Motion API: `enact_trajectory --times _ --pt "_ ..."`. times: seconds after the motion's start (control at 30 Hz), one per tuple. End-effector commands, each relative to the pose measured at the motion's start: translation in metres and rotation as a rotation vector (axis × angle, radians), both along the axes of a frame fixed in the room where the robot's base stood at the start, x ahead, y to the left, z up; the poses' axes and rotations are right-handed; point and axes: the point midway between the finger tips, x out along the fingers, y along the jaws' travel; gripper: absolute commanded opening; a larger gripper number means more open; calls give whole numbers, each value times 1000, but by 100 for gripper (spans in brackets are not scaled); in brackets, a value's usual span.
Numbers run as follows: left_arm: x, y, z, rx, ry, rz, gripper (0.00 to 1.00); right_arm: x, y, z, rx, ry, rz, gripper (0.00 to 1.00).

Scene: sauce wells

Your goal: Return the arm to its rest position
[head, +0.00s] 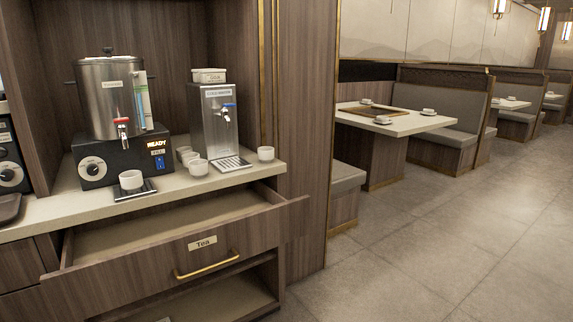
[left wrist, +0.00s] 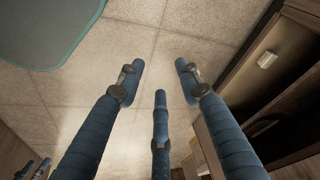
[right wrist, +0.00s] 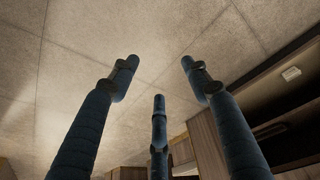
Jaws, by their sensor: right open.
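Neither arm shows in the head view. My left gripper (left wrist: 160,75) shows in the left wrist view with its three blue fingers spread and nothing between them. My right gripper (right wrist: 159,73) shows in the right wrist view, also spread open and empty. Dark wooden cabinet parts lie at the right side of both wrist views, apart from the fingers as far as I can tell.
A drawer labelled Tea (head: 190,250) stands pulled out below the counter (head: 230,182). On the counter are a steel urn (head: 104,95), a water dispenser (head: 219,128) and several white cups, one being a cup (head: 131,179) under the urn's tap. Open floor (head: 440,255) lies right.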

Motion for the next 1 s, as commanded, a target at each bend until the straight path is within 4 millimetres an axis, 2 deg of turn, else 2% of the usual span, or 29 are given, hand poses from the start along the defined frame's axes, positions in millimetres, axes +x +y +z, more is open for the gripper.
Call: enact_trajectory --times 0.17,0.47,0.67,0.77,0.87,1.0 --pt "6 -1 -8 1 17 0 35 7 1 -7 -1 16 1 48" --pt "14 -3 -36 3 46 -5 35 14 4 -36 -2 45 5 48" --pt "6 -3 -62 6 79 -11 35 6 4 -62 -4 80 11 48" --pt "-9 -2 -77 8 103 -15 35 -9 2 -77 -6 104 15 48" --pt "-34 2 -94 12 129 -21 35 -34 -1 -94 -10 130 20 48" --pt "-84 9 -107 15 165 -29 35 -84 -9 -108 -14 166 28 48"
